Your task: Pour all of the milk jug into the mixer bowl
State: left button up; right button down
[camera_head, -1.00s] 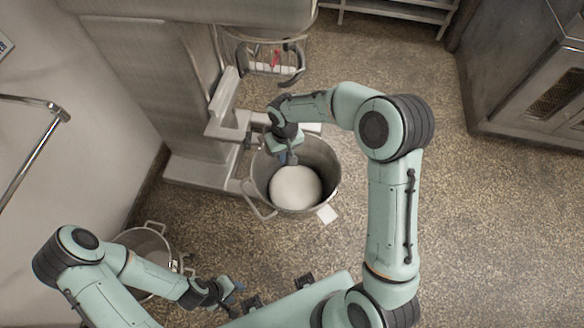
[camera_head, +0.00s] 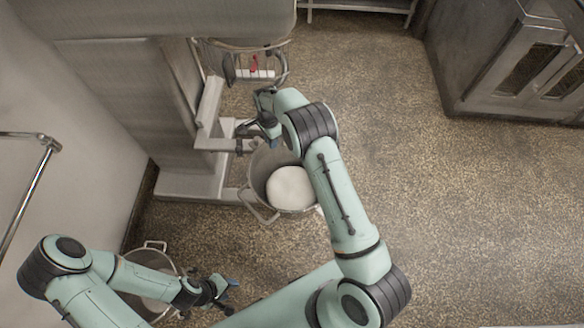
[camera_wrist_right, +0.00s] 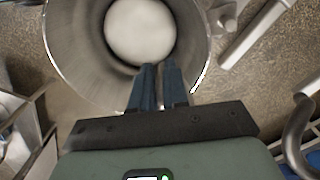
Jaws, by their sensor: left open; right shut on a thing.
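My right gripper (camera_head: 268,137) is at the bowl's back-left rim. In the right wrist view its blue fingers (camera_wrist_right: 159,68) are close together, overlapping the bowl (camera_wrist_right: 75,55) and its white contents (camera_wrist_right: 140,30). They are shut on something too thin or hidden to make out. My left gripper (camera_head: 230,295) is open and empty at the bottom. I cannot pick out a milk jug in either view.
The mixer (camera_head: 130,90) stands behind and left of the bowl, with a wire guard (camera_head: 283,62) above. A smaller steel pot (camera_head: 150,258) is at lower left, partly behind my left arm. A steel oven (camera_head: 500,70) is at back right. The floor (camera_head: 450,220) at right is clear.

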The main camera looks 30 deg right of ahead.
pick_arm(q)
jog(key=w+r+p, duration=0.2)
jog(key=w, duration=0.1)
jog(key=shift+w+r, duration=0.15)
jog(key=shift+r, duration=0.25)
pick_arm(e)
jog(key=w+a+f+m, duration=0.3)
jog(key=w+a+m, duration=0.5)
jog(key=a+m, duration=0.2)
jog(key=shift+w+a+f+m, duration=0.15)
jog(key=shift+a+f+m, duration=0.25)
jog(key=shift+a, duration=0.25)
jog(key=shift+w+d+r+y, duration=0.1)
jog(key=shift+d+r+y, duration=0.1)
jog(key=shift+y, duration=0.2)
jog(key=shift+s+d+r+t+y, duration=0.3)
jog(key=shift+s+d+t+y, duration=0.5)
jog(key=shift+t, duration=0.2)
jog(key=shift+s+d+r+t+y, duration=0.3)
jog(key=shift+s+d+t+y, duration=0.35)
jog(key=shift+s+t+y, duration=0.3)
